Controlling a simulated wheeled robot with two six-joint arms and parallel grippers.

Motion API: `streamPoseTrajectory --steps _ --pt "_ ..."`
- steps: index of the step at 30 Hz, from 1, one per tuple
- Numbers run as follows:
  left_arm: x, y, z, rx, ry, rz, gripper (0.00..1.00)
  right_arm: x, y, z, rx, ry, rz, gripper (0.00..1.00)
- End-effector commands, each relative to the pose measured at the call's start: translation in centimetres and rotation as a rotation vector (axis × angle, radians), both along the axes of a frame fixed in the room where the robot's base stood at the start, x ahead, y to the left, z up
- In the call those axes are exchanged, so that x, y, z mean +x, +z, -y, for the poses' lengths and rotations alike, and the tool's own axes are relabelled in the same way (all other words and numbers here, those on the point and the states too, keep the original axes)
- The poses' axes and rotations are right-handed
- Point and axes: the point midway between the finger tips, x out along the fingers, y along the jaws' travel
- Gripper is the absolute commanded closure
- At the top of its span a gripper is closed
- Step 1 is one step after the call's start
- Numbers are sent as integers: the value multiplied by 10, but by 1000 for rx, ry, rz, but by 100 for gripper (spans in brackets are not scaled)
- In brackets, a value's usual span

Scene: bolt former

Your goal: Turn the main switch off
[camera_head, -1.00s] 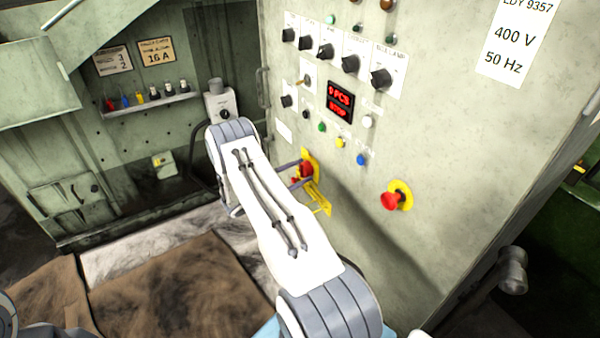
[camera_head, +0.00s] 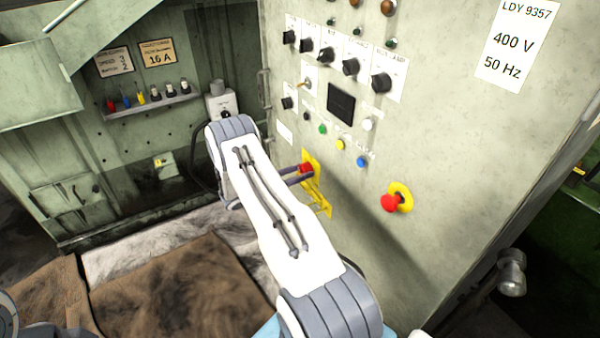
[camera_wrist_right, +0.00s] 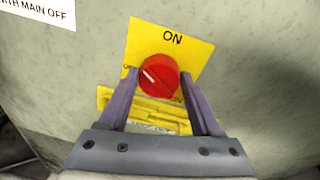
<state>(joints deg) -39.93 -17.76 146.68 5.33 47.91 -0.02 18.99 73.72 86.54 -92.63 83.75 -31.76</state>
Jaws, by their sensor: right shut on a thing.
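The main switch is a red round knob (camera_wrist_right: 159,76) on a yellow plate (camera_wrist_right: 186,51) marked ON at its top. Its white line tilts to the upper left, toward a partly hidden label at the plate's left. In the head view the red knob (camera_head: 306,168) sits low on the panel's left side. My right gripper (camera_wrist_right: 158,82) is shut on the knob, one finger on each side. My left gripper is not in view.
The display (camera_head: 341,103) above the switch is dark. A red emergency button (camera_head: 391,203) on a yellow base sits to the right. Selector knobs and coloured buttons fill the panel above. A brown sheet (camera_head: 180,290) lies at lower left.

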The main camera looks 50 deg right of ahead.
Motion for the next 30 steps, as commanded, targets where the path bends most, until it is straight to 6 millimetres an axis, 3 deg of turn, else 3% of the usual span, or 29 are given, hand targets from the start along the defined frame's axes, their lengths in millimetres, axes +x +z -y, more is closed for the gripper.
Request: streamPoseTrajectory --steps 15,30 --pt "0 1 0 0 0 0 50 3 0 1 130 2 -410 90" --pt "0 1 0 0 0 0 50 4 0 1 178 2 -561 90"
